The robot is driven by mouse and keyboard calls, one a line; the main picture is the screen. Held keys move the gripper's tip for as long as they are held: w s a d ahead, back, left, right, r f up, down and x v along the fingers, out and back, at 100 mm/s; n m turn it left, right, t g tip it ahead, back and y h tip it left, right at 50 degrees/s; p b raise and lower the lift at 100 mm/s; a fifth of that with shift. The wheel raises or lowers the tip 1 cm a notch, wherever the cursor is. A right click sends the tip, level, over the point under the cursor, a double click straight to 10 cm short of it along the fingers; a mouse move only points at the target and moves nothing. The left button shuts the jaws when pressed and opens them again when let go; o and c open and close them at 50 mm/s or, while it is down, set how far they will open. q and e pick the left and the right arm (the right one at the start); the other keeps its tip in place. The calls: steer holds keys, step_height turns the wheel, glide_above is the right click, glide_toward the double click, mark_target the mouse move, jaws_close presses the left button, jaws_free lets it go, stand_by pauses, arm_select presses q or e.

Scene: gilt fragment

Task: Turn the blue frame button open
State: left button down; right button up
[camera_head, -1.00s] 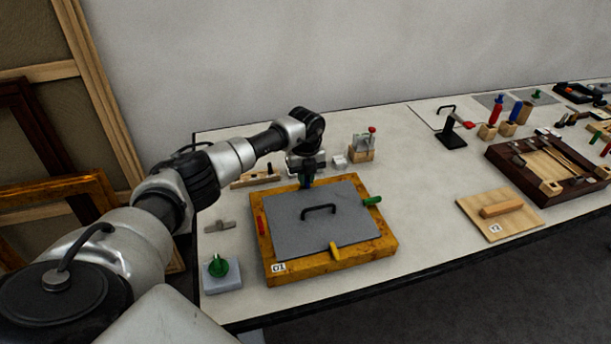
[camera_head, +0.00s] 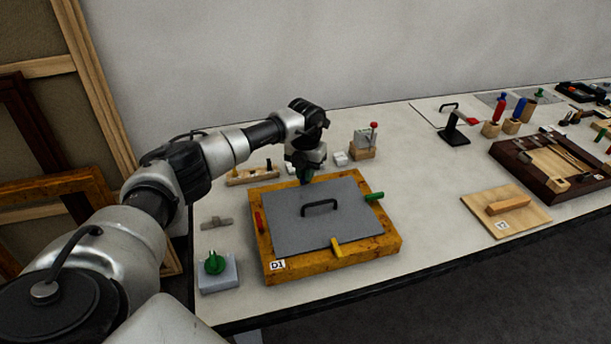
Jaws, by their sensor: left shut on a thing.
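A gilt frame (camera_head: 268,268) lies flat on the table with a grey panel (camera_head: 290,235) in it. The panel has a black handle (camera_head: 320,206). A red button (camera_head: 259,222) is on the left side, a yellow button (camera_head: 336,247) at the front and a green button (camera_head: 374,196) on the right. My left gripper (camera_head: 305,178) points down at the frame's back edge, shut on the blue button, which it hides. The button's angle cannot be told. My right gripper is not in view.
A grey block with a green knob (camera_head: 215,262) stands left of the frame. Behind are a wooden rack (camera_head: 252,176) and a block with a red-topped part (camera_head: 363,145). A wooden board (camera_head: 490,219) lies at right. Table between frame and board is clear.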

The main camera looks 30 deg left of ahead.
arm_select(q)
steer(key=m+b, duration=0.2)
steer(key=m, duration=0.3)
steer(key=shift+w, duration=0.1)
steer(key=shift+r+m+b, duration=0.1)
steer(key=shift+m+b, duration=0.55)
steer(key=shift+m, duration=1.75)
steer(key=c, duration=1.2)
jaws_free()
steer(key=shift+o, duration=0.2)
step_height(320, 180, up, 11)
steer(key=b, duration=0.1)
